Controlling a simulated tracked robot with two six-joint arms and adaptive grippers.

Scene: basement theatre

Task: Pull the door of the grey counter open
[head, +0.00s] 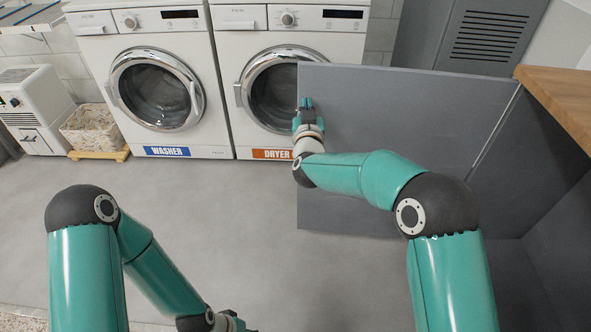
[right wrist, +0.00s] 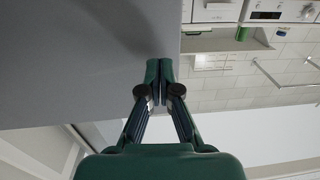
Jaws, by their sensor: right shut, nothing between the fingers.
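The grey counter (head: 545,215) stands at the right under a wooden top. Its grey door (head: 400,105) stands wide open, swung out to the left across the front of the dryer, and the counter's dark inside shows. My right gripper (head: 306,104) is shut and empty, at the door's face close to its free left edge. In the right wrist view the closed fingers (right wrist: 160,72) lie over the grey panel (right wrist: 80,60) near its edge; I cannot tell whether they touch it. My left gripper (head: 232,322) is low at the bottom edge, partly cut off.
A washer (head: 150,85) and a dryer (head: 225,60) stand along the back wall. A basket (head: 90,130) and a white appliance (head: 35,105) are at the left. A grey vented cabinet (head: 470,35) stands behind the door. The floor (head: 230,215) in the middle is clear.

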